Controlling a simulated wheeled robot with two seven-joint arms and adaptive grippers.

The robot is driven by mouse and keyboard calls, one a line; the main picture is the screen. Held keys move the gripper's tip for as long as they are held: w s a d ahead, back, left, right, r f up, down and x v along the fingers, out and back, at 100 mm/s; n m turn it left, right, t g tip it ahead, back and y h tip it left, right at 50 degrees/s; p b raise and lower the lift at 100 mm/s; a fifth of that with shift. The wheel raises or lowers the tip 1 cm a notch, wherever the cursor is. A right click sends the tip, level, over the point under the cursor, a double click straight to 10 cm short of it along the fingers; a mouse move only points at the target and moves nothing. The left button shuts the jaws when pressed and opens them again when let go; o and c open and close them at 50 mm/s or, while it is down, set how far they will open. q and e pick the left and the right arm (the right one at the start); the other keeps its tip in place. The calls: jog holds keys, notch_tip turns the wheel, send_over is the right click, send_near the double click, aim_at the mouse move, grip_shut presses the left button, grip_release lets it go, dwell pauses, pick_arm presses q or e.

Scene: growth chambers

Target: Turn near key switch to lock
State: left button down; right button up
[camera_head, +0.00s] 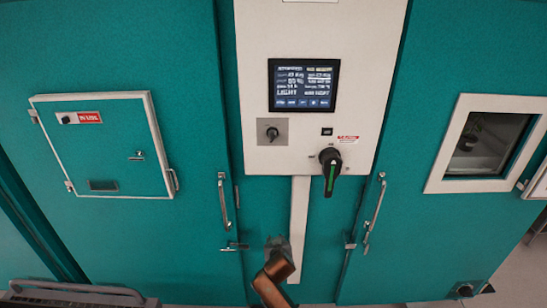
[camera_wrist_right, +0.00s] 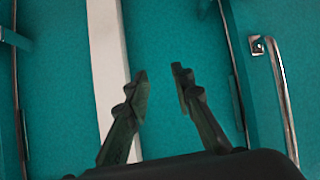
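A small key switch (camera_head: 272,132) sits on a grey square plate on the white control panel, below and left of the screen. A black rotary handle (camera_head: 330,165) with a green stripe is to its right, pointing down. One arm rises from the bottom centre; it appears to be my right, with its gripper (camera_head: 277,243) below the panel, apart from the switch, and its fingers unclear there. In the right wrist view my right gripper (camera_wrist_right: 160,72) is open and empty, its two dark fingers apart in front of the teal wall. My left gripper is not in view.
The panel's screen (camera_head: 304,85) is lit. Metal door handles (camera_head: 224,205) and (camera_head: 375,208) flank the white vertical strip (camera_head: 300,225). A framed hatch (camera_head: 110,160) with a red label is at left, and a window (camera_head: 490,140) at right. The wall below the panel is mostly clear.

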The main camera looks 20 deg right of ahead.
notch_tip(320, 180, up, 22)
jog(key=a+m+t+p, duration=0.1)
jog(key=a+m+t, duration=0.1)
jog(key=t, duration=0.1)
jog(key=m+t+h+p, duration=0.2)
jog(key=m+t+h, duration=0.1)
jog(key=m, duration=0.3)
send_near(273, 140)
jog(key=x, duration=0.4)
jog(key=p+x, duration=0.1)
jog(key=x, duration=0.6)
jog(key=shift+r+p, duration=0.1)
jog(key=shift+p, duration=0.2)
jog(key=shift+c, duration=0.2)
grip_shut()
